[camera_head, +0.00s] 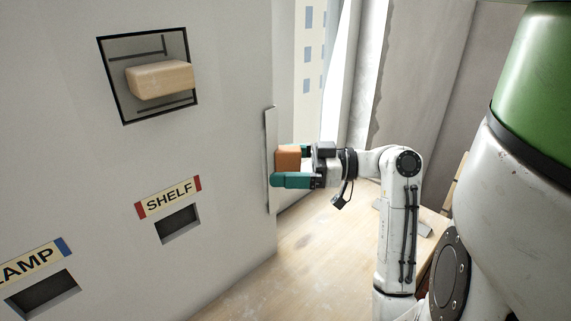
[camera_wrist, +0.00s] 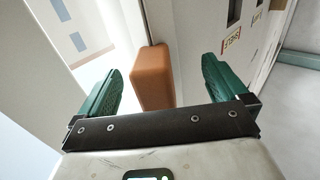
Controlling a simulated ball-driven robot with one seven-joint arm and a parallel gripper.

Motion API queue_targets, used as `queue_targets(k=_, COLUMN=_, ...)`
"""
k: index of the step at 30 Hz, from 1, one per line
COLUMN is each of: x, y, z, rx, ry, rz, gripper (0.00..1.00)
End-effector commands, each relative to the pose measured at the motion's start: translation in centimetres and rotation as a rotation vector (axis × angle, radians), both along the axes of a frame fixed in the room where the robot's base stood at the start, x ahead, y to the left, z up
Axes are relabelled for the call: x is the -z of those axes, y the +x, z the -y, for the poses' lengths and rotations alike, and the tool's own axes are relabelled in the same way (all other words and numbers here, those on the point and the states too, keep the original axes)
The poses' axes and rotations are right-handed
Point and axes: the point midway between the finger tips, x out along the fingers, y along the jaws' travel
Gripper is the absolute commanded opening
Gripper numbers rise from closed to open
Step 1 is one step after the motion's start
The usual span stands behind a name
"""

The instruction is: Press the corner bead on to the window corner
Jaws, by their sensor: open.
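The corner bead (camera_head: 270,135) is a thin, pale grey upright strip at the window corner of the wall. It stands along the edge; I cannot tell whether it touches all the way. An orange block (camera_head: 288,159) is in front of the bead at about mid-height, hiding part of it. My gripper (camera_head: 290,166) is open, its green fingers on either side of the block. In the wrist view the orange block (camera_wrist: 156,78) lies between and beyond the fingers, with a gap on each side.
The wall has a SHELF label (camera_head: 168,197) above a dark slot, and another partly cut-off label (camera_head: 35,262). A pale block (camera_head: 160,80) sits in a black-framed opening. A wooden surface (camera_head: 290,262) runs below my arm. The bright window opening is behind the gripper.

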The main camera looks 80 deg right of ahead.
Motion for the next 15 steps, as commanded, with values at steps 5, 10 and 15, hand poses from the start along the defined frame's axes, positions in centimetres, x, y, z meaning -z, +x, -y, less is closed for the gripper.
queue_targets(k=5, x=0.0, y=0.0, z=0.0, rx=0.0, ry=0.0, rz=0.0, gripper=1.0)
queue_targets(k=10, x=0.0, y=-0.3, z=0.1, rx=0.001, ry=0.0, rz=0.0, gripper=1.0)
queue_targets(k=15, x=0.1, y=-1.3, z=0.4, rx=0.002, ry=0.0, rz=-0.001, gripper=1.0)
